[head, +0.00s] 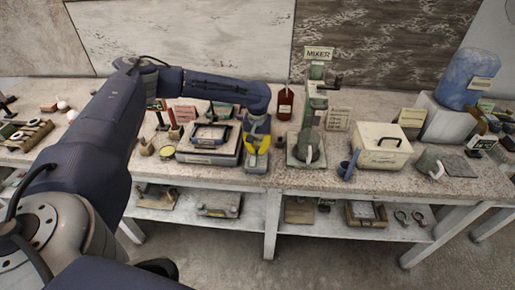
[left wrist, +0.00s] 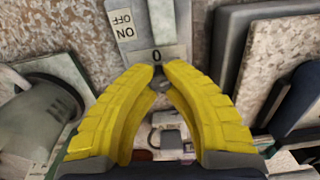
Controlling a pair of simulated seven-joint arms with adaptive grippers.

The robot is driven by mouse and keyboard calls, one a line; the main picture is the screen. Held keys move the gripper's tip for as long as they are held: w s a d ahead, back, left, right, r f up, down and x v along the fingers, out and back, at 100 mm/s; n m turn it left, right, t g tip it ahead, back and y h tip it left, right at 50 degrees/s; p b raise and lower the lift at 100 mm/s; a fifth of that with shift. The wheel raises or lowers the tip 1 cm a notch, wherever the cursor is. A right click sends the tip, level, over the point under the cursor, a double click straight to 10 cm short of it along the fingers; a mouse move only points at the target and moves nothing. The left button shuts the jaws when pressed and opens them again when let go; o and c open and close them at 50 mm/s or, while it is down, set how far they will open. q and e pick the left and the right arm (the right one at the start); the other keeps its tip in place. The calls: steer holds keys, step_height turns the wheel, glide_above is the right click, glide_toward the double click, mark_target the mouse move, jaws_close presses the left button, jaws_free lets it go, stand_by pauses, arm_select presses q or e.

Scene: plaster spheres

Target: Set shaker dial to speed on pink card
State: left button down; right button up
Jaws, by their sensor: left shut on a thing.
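My left gripper (head: 257,152), with yellow fingers, is over a grey control box (head: 256,167) near the front of the bench. In the left wrist view its fingertips (left wrist: 159,80) are closed around a small dark grey knob (left wrist: 160,77), mostly hidden by the fingers. The knob's pointer setting cannot be read. A pinkish card (head: 183,113) stands behind the platform device (head: 208,142); its writing is too small to read. My right gripper is not in view.
A green mixer (head: 316,90) with a sign stands right of my gripper, and a cream box (head: 382,147) is beyond it. Small items crowd the bench left of the platform device.

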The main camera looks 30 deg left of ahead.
mark_target(257, 147)
arm_select(q)
steer(key=m, duration=0.3)
steer(key=shift+m, duration=2.5)
steer(key=c, duration=1.2)
jaws_free()
step_height(257, 147, up, 12)
